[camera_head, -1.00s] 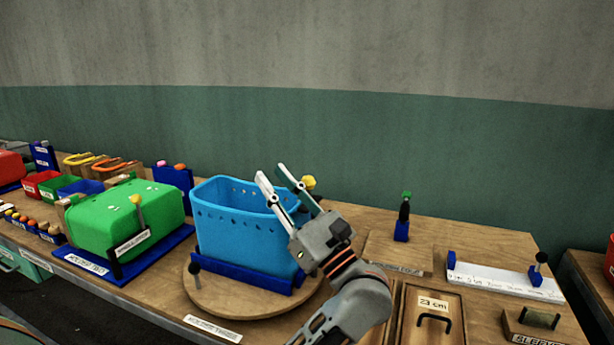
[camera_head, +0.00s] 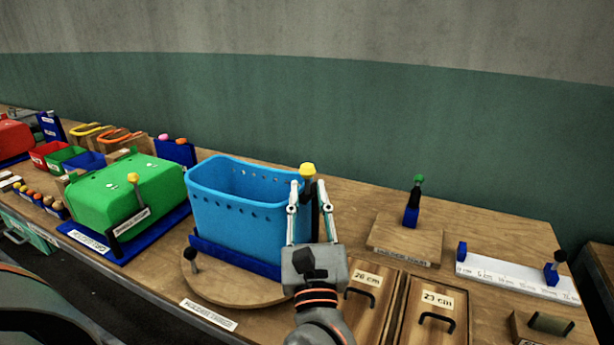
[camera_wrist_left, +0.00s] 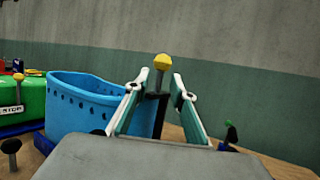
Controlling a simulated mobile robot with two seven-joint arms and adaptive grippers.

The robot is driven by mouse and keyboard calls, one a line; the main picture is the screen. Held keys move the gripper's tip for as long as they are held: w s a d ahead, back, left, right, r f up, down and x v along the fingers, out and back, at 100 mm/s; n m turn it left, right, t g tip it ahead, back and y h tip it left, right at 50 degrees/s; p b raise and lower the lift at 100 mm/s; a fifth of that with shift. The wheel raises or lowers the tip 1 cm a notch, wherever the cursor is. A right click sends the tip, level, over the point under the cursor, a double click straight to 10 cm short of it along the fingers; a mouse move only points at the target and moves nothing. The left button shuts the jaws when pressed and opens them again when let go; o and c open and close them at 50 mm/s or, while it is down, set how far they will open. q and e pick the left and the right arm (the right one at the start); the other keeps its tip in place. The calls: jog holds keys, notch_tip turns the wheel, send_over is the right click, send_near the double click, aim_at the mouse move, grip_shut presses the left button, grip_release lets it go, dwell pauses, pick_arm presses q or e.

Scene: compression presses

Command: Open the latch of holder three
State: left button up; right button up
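The blue basket (camera_head: 240,207) stands in a blue bracket on a round wooden board (camera_head: 215,288), with a label too small to read surely in front. A yellow-knobbed lever (camera_head: 307,169) stands upright at the basket's right side; it also shows in the left wrist view (camera_wrist_left: 162,61). My left gripper (camera_head: 308,183) is open, its fingers on either side of the lever, with the yellow knob showing between and just past the fingertips. I cannot tell whether either finger touches it. The lever's lower part is mostly hidden behind my gripper. My right gripper is not in view.
A green box (camera_head: 110,205) with its own yellow-knobbed lever stands to the left. A dark-knobbed peg (camera_head: 193,255) stands at the board's left. To the right are a green-topped lever (camera_head: 414,200), handled wooden panels (camera_head: 430,308) and a white ruler strip (camera_head: 510,277).

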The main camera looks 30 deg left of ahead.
aim_at(308, 184)
pick_arm(q)
jog(key=shift+p+x, duration=0.3)
jog(key=shift+x, duration=1.5)
